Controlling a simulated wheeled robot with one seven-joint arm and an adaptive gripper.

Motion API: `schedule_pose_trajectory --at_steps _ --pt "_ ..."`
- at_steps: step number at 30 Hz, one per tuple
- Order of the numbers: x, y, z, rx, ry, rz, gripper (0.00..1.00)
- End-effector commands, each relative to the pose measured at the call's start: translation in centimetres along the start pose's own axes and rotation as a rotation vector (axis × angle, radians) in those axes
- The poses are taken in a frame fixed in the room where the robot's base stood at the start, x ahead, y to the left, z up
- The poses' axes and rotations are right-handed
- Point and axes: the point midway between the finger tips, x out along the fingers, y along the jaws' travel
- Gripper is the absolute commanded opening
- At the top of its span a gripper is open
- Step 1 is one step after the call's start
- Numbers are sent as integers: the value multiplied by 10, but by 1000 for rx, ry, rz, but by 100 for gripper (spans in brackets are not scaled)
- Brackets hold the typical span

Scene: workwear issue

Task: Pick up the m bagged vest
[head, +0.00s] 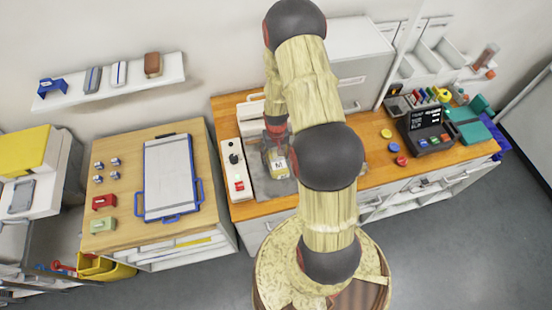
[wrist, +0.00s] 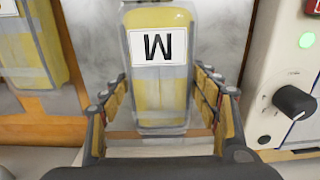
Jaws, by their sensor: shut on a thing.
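The m bagged vest (wrist: 160,100) is a yellow bundle in a clear bag with a white label. The label's letter appears upside down in the wrist view; the vest also shows in the head view (head: 279,168), where it reads M. My gripper (wrist: 159,82) has its fingers on both sides of the bag and is shut on it. In the head view my gripper (head: 276,148) is over the grey plate on the wooden counter, and my arm hides part of the area. I cannot tell whether the bag touches the plate.
Another yellow bagged bundle (wrist: 30,50) lies to the left in the wrist view. A white control box (head: 236,170) with a black knob stands close beside the plate. A blue-framed board (head: 168,178) lies on the left table. A dark terminal (head: 425,130) stands at the right.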

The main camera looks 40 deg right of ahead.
Motion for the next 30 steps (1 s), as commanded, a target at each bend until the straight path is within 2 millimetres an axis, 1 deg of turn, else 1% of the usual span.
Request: schedule_pose_trajectory --at_steps 1,10,16,19,23,26,27,30 --pt "0 0 0 0 0 0 44" --pt "0 0 0 0 1 0 28" --pt "-1 0 0 0 1 0 28" --pt "-5 0 -1 0 2 0 28" --pt "-15 0 -1 0 2 0 28" --pt "-28 0 -2 0 4 0 28" --pt "-35 0 0 0 5 0 28" --pt "-49 1 14 0 3 0 28"
